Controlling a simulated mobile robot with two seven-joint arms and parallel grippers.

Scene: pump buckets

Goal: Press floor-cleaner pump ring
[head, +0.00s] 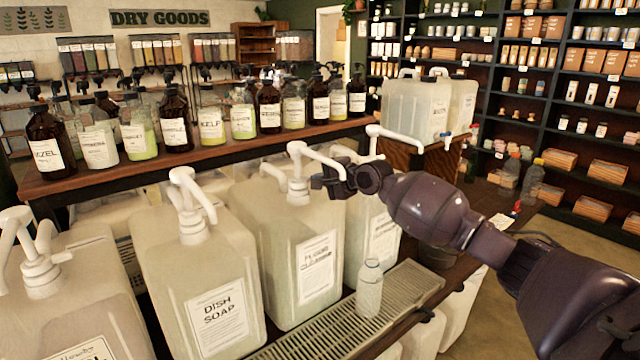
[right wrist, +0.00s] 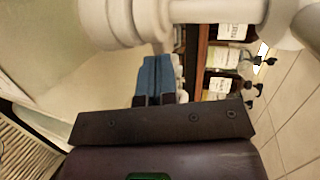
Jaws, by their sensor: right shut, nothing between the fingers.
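The floor-cleaner bucket (head: 280,245) is a large translucent container with a white label, standing between the dish soap bucket and another bucket. Its white pump (head: 298,180) rises from the top, with its spout reaching right. My right gripper (head: 318,187) is shut and empty, close beside the pump's neck and below the spout. In the right wrist view, the closed blue fingertips (right wrist: 153,78) point toward white pump parts (right wrist: 120,20) across the top; whether they touch cannot be told. A small clear bottle (head: 369,290) stands upright on the drip grate in front. My left gripper is not in view.
The dish soap bucket (head: 205,270) stands left, with its own white pump. The slatted drip grate (head: 410,290) runs along the front. A wooden shelf (head: 70,185) of brown and clear bottles is behind. Two water containers (head: 415,105) stand at the back right.

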